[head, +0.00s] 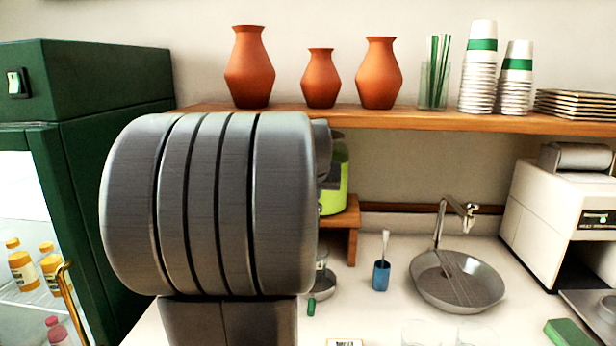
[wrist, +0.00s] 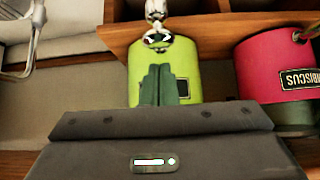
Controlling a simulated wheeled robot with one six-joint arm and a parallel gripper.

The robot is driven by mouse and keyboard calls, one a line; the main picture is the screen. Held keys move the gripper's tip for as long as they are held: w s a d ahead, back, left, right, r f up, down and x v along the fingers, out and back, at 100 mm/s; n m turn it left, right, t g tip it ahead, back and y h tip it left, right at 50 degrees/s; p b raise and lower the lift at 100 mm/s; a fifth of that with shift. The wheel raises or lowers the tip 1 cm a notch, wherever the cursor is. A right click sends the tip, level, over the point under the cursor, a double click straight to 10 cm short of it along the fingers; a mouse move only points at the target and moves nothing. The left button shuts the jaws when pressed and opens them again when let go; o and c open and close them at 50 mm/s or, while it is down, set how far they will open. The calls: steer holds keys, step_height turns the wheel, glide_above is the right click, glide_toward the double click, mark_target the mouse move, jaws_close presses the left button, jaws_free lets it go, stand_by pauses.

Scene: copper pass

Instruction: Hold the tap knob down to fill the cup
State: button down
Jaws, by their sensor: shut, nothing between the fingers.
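A lime green dispenser (head: 334,192) stands on a small wooden stand, mostly hidden behind my arm in the head view. In the wrist view the lime dispenser (wrist: 136,72) fills the middle, with a shiny metal fitting (wrist: 157,40) at its top edge, perhaps the tap. My gripper (wrist: 163,68) is shut and empty, its fingertips in front of the lime dispenser and just below the metal fitting in the picture. I cannot tell whether they touch it. No cup under the tap can be made out.
A pink dispenser (wrist: 270,70) labelled hibiscus is right of the lime one. The wooden stand (head: 350,212) is close by. Stacked paper cups (head: 478,85) and orange vases (head: 320,80) occupy the shelf above.

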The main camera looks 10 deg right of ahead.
steer(key=shift+s+f, duration=0.1)
steer(key=shift+f, duration=0.75)
